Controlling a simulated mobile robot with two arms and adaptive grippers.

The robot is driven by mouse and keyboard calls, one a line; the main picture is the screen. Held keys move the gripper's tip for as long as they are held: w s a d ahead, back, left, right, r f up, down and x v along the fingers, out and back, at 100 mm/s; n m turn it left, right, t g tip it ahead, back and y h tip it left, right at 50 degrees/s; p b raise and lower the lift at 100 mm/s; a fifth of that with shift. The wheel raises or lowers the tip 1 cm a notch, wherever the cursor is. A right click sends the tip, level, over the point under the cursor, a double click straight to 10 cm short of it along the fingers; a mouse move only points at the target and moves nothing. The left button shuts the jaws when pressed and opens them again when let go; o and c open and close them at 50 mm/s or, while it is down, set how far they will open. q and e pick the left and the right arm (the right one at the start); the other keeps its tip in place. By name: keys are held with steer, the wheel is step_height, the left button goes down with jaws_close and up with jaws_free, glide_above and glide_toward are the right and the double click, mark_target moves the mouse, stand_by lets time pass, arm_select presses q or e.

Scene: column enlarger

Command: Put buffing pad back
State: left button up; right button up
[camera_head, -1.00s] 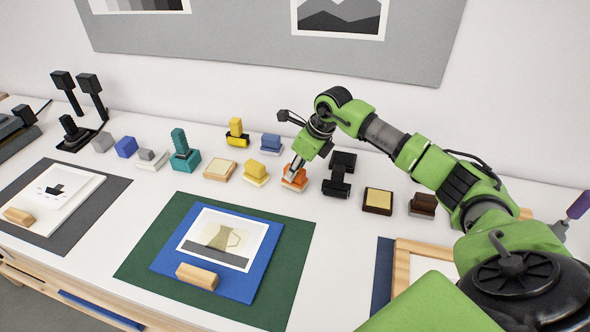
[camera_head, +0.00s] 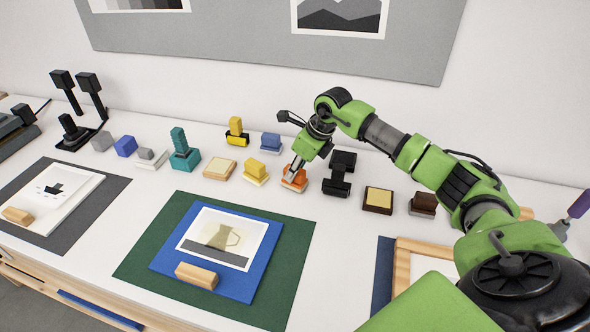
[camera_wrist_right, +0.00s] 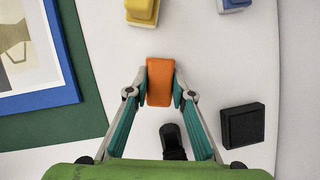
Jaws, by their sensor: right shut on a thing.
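An orange block with a pale lower edge (camera_head: 296,185), which looks like the buffing pad, is at the middle of the white table. My right gripper (camera_head: 292,172) points down over it and is shut on its two sides. In the right wrist view the orange block (camera_wrist_right: 160,82) sits between the two fingertips. It appears to be at table level; I cannot tell whether it touches the table. My left gripper is not in view.
A yellow block (camera_head: 256,170) and a blue block (camera_head: 270,143) stand to its left and behind. A green mat (camera_head: 140,262) lies in front left.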

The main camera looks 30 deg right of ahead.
steer(key=shift+f, duration=0.35)
stand_by(0.3)
steer(key=o, duration=1)
steer(key=shift+o, duration=0.2)
steer(key=p+v, duration=0.4)
steer(key=v, duration=0.4)
stand_by(0.9)
stand_by(0.4)
steer(key=v, duration=1.2)
